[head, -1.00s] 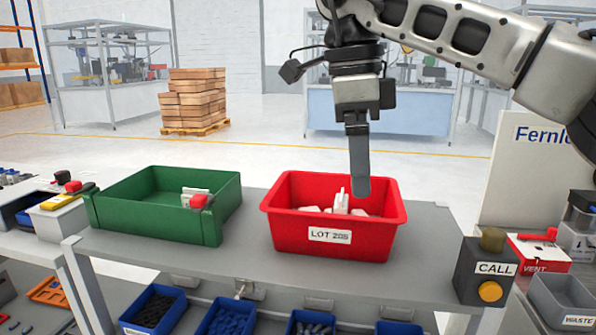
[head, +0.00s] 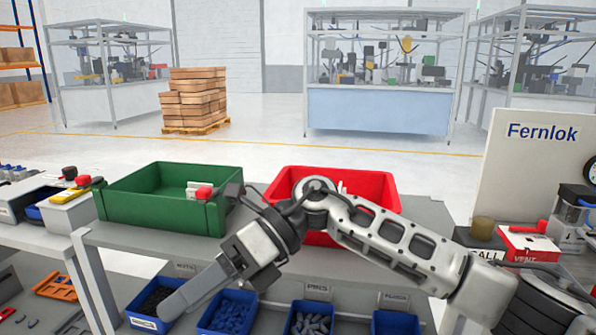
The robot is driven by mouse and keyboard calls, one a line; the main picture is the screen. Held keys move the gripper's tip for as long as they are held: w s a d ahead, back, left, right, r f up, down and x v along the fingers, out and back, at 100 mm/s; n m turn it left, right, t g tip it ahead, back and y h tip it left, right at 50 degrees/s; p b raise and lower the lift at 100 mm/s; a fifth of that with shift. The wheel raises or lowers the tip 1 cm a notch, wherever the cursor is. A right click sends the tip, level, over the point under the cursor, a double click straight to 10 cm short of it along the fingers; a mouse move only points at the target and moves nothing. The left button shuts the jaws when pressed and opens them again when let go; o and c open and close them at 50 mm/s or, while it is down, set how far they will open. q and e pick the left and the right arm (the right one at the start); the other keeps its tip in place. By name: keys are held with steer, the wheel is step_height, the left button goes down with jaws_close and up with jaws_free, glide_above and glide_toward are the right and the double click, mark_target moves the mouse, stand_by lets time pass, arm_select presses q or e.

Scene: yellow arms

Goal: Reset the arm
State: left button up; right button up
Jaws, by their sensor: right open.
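My right arm comes in from the lower right and crosses in front of the red bin. My right gripper (head: 175,303) is open and empty. It points down and left, over the blue bins in front of the bench edge. My left gripper is not in view. The red bin (head: 283,186) stands on the grey bench and is partly hidden by my arm; a little of its white contents shows. The green bin (head: 150,208) stands to its left with a white and red part (head: 200,191) inside.
Several blue bins (head: 232,318) of small parts sit on the lower shelf, close under my right gripper. A call box (head: 481,238), a red box (head: 528,243) and a white Fernlok panel (head: 540,150) stand at the right. The bench (head: 120,240) has little free room.

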steer(key=w+d+f+n+t+y, duration=0.15)
steer(key=d+f+n+t, duration=0.25)
steer(key=n+t, duration=0.6)
steer(key=w+d+f+n+t, duration=0.35)
steer(key=n+t, duration=0.35)
steer(key=n, duration=0.6)
steer(key=w+d+f+n+t+y, duration=0.1)
steer(key=d+f+n+t, duration=0.3)
steer(key=n+t, duration=0.6)
steer(key=s+d+f+m+g+h, duration=0.4)
steer(key=s+d+f, duration=0.3)
steer(key=f, duration=0.4)
steer(key=s+d+f+m+g+h, duration=0.4)
steer(key=s+d+f+m+h, duration=0.2)
steer(key=s+d+f, duration=0.2)
step_height(320, 180, down, 3)
steer(key=shift+s+r+g, duration=0.15)
steer(key=shift+s+g, duration=0.05)
steer(key=shift+g, duration=0.2)
steer(key=shift+h, duration=0.25)
